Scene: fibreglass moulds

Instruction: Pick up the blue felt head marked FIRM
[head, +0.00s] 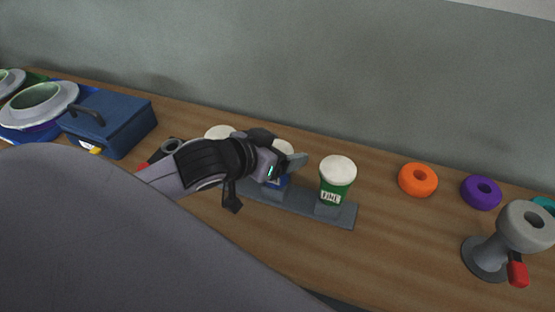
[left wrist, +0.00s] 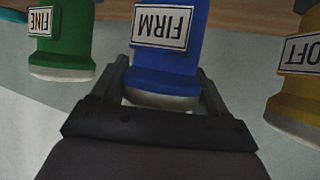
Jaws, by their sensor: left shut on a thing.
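The blue felt head marked FIRM (left wrist: 168,62) is upside down in the left wrist view, with its label facing the camera and its white felt end between my fingers. My left gripper (left wrist: 165,98) is shut on it. In the head view my left gripper (head: 283,166) covers most of the blue head (head: 280,182), which is over the middle of the grey rack (head: 342,214). I cannot tell whether it still touches the rack. My right gripper is not in view.
The green head marked FINE (head: 335,185) stands on the rack to the right. A yellow head marked SOFT (left wrist: 298,95) is on the other side. Orange (head: 418,180) and purple (head: 481,192) rings and a grey stand (head: 488,258) are at right. A blue box (head: 112,122) is at left.

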